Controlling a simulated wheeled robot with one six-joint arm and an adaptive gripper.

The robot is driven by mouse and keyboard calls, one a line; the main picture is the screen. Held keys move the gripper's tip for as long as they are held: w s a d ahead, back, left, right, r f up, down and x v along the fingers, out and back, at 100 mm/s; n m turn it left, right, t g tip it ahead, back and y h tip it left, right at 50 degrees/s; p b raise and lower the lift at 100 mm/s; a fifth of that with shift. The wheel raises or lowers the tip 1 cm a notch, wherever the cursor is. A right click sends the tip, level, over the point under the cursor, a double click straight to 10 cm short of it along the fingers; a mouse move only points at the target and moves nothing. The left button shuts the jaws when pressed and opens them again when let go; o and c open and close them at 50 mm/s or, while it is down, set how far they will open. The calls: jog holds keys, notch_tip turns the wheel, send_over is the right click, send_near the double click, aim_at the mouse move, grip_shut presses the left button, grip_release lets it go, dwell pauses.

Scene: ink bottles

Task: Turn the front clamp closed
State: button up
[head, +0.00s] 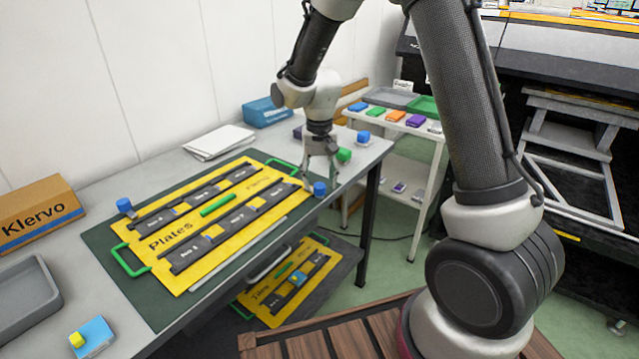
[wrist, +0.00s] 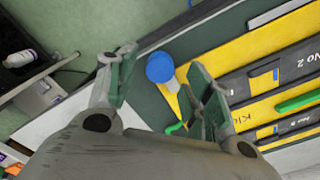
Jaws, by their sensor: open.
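The front clamp has a round blue knob (head: 319,188) at the near right corner of the yellow plate board (head: 180,273). In the wrist view the blue knob (wrist: 160,67) shows from above, with a short pale arm (wrist: 172,85) pointing toward the yellow board. My gripper (head: 321,178) is open and points down over this knob. In the wrist view the knob lies between the spread fingers of my gripper (wrist: 162,70), with gaps on both sides and nothing held. I cannot tell how far the fingertips are above the table.
Another blue-knobbed clamp (head: 125,205) stands at the board's left, and a blue knob (head: 363,137) at the table's far right. Green handles (head: 130,262) rise from the board. A cardboard box (head: 38,212) and a grey tray (head: 25,296) are at the left. A white shelf (head: 400,125) stands behind.

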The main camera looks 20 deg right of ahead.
aim_at(320, 186)
notch_tip(320, 186, up, 10)
dwell(0.3)
jog(key=s+d+r+t, duration=0.1)
jog(key=s+d+r, duration=0.2)
jog(key=s, duration=0.6)
jog(key=s+d+r+n+t, duration=0.1)
jog(key=s+d+r+t, duration=0.1)
jog(key=s+d+r, duration=0.2)
jog(key=s+d+r+n+t, duration=0.1)
jog(key=s+d+r, duration=0.3)
jog(key=s+d, duration=0.4)
jog(key=s, duration=0.5)
jog(key=shift+s, duration=0.3)
